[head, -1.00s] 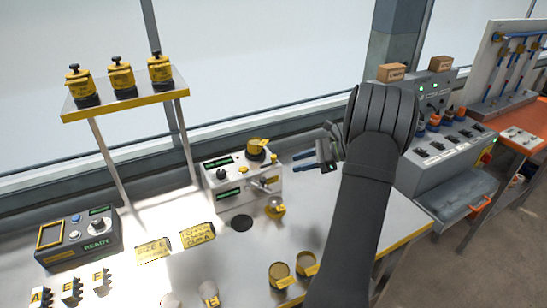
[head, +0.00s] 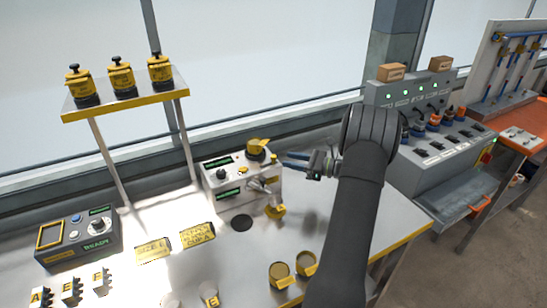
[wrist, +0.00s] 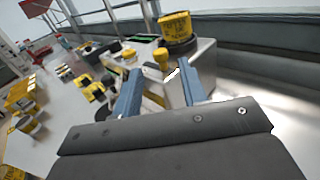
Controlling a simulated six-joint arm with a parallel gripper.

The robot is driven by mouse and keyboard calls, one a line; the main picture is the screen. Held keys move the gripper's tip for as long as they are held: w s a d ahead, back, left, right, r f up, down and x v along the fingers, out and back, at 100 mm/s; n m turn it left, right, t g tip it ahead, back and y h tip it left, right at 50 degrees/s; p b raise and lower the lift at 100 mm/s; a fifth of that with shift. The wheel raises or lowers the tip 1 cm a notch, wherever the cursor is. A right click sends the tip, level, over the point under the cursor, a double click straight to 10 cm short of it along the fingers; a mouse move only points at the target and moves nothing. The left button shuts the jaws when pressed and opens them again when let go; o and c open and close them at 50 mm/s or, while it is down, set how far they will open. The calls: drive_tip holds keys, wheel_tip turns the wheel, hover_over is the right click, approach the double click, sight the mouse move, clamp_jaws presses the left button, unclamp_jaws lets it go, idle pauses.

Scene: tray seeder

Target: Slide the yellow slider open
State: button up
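The grey seeder box (head: 228,195) stands on the bench with a yellow canister (head: 256,149) on top. A small yellow knob (head: 274,157), which looks like the slider, sits beside the canister at the box's right end. In the wrist view the yellow knob (wrist: 162,56) shows between my fingertips and beyond them, in front of the canister (wrist: 175,27). My gripper (head: 283,160) points left at it, its blue fingers apart and empty. In the wrist view the open gripper (wrist: 160,68) frames the knob. Contact cannot be told.
A yellow cup (head: 275,211) stands below a spout at the box's right end. A shelf (head: 128,107) with several yellow canisters stands back left. A grey control console (head: 425,125) is at right.

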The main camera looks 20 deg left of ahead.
sight(273, 156)
drive_tip(key=a, duration=0.7)
clamp_jaws()
